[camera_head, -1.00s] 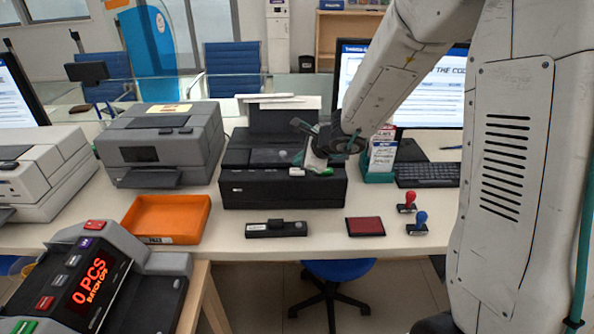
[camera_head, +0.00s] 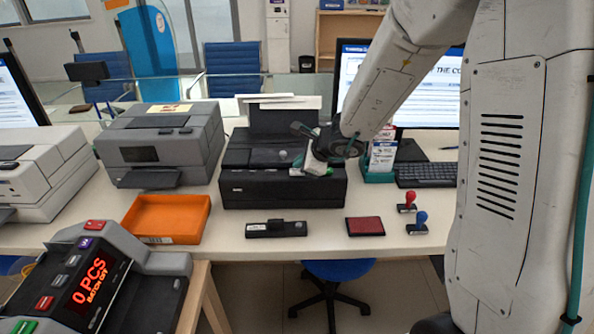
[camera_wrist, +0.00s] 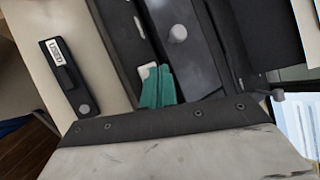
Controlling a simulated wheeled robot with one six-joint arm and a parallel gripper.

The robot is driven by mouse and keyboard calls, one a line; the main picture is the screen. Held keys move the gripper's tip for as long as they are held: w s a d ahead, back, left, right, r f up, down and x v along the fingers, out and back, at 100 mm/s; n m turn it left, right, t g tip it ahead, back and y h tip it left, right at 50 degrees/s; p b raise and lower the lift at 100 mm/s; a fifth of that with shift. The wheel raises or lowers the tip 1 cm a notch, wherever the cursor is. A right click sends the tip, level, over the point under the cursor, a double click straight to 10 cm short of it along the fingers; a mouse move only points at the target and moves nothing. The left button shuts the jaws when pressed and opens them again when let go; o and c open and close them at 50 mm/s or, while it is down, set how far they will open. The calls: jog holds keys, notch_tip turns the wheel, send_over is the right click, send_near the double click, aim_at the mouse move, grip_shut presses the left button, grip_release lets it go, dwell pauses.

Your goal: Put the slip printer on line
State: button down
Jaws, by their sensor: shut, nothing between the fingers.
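A black printer (camera_head: 245,188), which I take for the slip printer, stands mid-counter with paper at its raised back. My gripper (camera_head: 309,170) is shut and empty, fingers down at that edge, close to the buttons. In the wrist view the teal fingertips (camera_wrist: 160,84) lie over the printer's front strip, right beside the white button (camera_wrist: 147,71). The green button is not seen there. I cannot tell whether the fingertips touch anything.
In front of the printer lie a black stapler-like device (camera_head: 276,229) and a red ink pad (camera_head: 365,226). Two stamps (camera_head: 417,222) stand right of them. An orange tray (camera_head: 165,219) and a grey printer (camera_head: 160,145) are left. A teal card holder (camera_head: 379,165) is close on the right.

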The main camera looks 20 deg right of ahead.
jog(key=shift+f, duration=0.45)
dwell(0.5)
jog(key=shift+r, duration=0.9)
jog(key=shift+r, duration=2.5)
